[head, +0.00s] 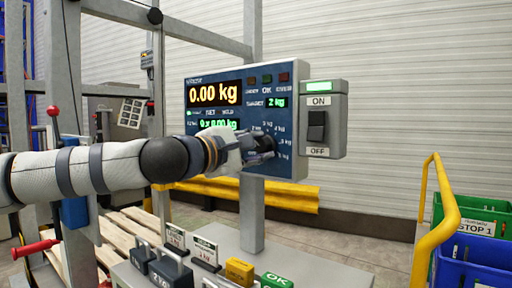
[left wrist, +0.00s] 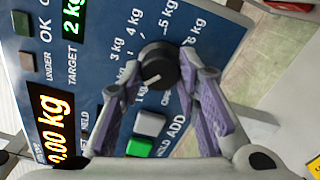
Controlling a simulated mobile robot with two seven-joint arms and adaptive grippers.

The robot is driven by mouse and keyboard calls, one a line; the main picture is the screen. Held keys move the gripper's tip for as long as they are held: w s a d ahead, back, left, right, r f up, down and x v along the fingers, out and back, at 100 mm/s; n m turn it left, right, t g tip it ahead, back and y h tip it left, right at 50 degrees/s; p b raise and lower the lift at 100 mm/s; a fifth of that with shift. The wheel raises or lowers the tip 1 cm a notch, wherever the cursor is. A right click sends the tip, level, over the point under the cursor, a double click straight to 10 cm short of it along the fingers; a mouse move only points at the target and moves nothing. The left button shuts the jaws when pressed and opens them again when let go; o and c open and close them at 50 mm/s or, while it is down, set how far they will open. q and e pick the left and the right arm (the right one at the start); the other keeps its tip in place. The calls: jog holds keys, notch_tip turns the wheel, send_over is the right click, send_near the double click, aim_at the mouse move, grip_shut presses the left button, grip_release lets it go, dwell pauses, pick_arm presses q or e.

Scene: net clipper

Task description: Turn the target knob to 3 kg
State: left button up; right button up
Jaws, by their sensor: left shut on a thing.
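The target knob (left wrist: 158,65) is a round black dial on the blue front of the scale panel (head: 176,94). Printed marks, among them 3 kg, 4 kg and 5 kg, surround it. A pale pointer line on the knob points toward the lower left in the left wrist view. The green TARGET readout (head: 277,102) shows 2 kg. My left gripper (left wrist: 160,72) is shut on the knob, a purple-padded finger on each side. In the head view my left gripper (head: 265,148) partly covers the knob and nearby labels. My right gripper is not in view.
The large display (head: 214,94) reads 0.00 kg. A grey ON/OFF switch box (head: 322,119) adjoins the panel's right side. A green button (left wrist: 139,147) and a white button (left wrist: 150,123) sit near the fingers. Several labelled weights, including a dark one (head: 171,270), stand below on a grey surface.

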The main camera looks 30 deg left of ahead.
pick_arm(q)
jog(key=m, duration=0.4)
jog(key=shift+m, duration=2.7)
jog(key=o, duration=1.2)
jog(key=shift+c, duration=0.2)
jog(key=s+a, duration=0.1)
jog(key=s, duration=1.1)
